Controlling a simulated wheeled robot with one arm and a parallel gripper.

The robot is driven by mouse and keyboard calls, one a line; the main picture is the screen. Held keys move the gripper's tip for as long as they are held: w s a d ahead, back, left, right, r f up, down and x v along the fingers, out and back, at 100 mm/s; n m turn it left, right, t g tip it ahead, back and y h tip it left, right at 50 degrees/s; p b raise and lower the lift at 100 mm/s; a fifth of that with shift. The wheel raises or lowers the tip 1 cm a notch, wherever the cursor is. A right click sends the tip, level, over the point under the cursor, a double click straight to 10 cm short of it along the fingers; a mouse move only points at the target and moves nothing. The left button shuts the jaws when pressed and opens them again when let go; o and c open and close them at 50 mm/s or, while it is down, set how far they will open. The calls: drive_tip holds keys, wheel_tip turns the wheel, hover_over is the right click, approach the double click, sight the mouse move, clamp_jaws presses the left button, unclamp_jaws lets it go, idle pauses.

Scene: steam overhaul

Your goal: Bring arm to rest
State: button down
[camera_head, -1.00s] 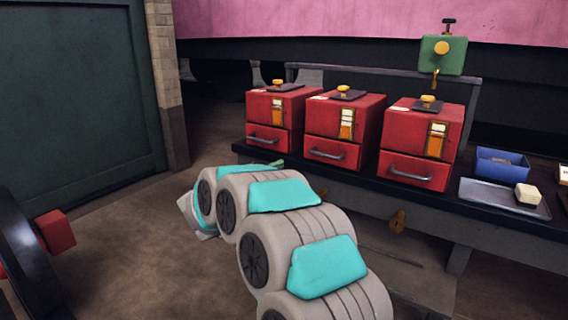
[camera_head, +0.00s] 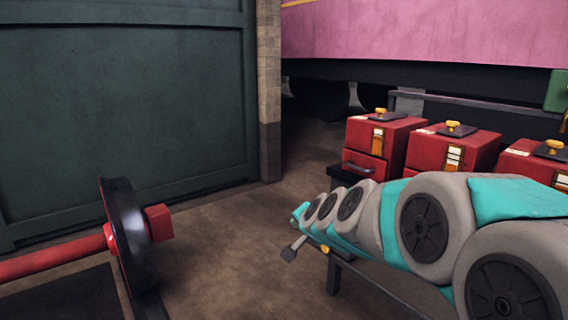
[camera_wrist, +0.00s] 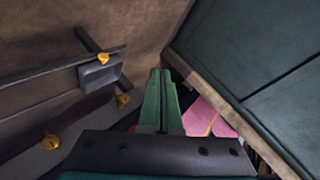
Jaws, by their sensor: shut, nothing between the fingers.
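My arm (camera_head: 430,225), grey with teal covers, reaches from the lower right of the head view toward the middle, in front of the bench. Its far end is small there, and I cannot make out the fingers. In the wrist view my gripper (camera_wrist: 160,76) shows two green fingers lying together, shut and empty. The fingers seem to touch nothing. The floor, a bench edge and a dark green wall lie beyond them.
Several red boxes (camera_head: 452,150) with yellow knobs stand on the bench at right. A red bar with a black disc (camera_head: 128,235) is at left. A green wall panel (camera_head: 120,100) stands behind. Floor (camera_head: 225,235) between them is clear. The wrist view shows a grey block (camera_wrist: 100,75) on a rail.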

drive_tip(key=s+d+f+n+g+h, duration=0.1)
drive_tip(key=s+d+f+n+g, duration=0.2)
drive_tip(key=s, duration=1.1)
drive_tip(key=s+d+f+n+g+h+p, duration=0.1)
drive_tip(key=s+d+f+g, duration=0.3)
drive_tip(key=s, duration=1)
drive_tip(key=s+d+f+n+g+h, duration=0.1)
drive_tip(key=s+d+f+n+g, duration=0.2)
drive_tip(key=s, duration=1.1)
drive_tip(key=d+n+g, duration=0.1)
drive_tip(key=g, duration=0.2)
drive_tip(key=shift+s+d+f+n+p, duration=0.3)
drive_tip(key=shift+d+f, duration=0.1)
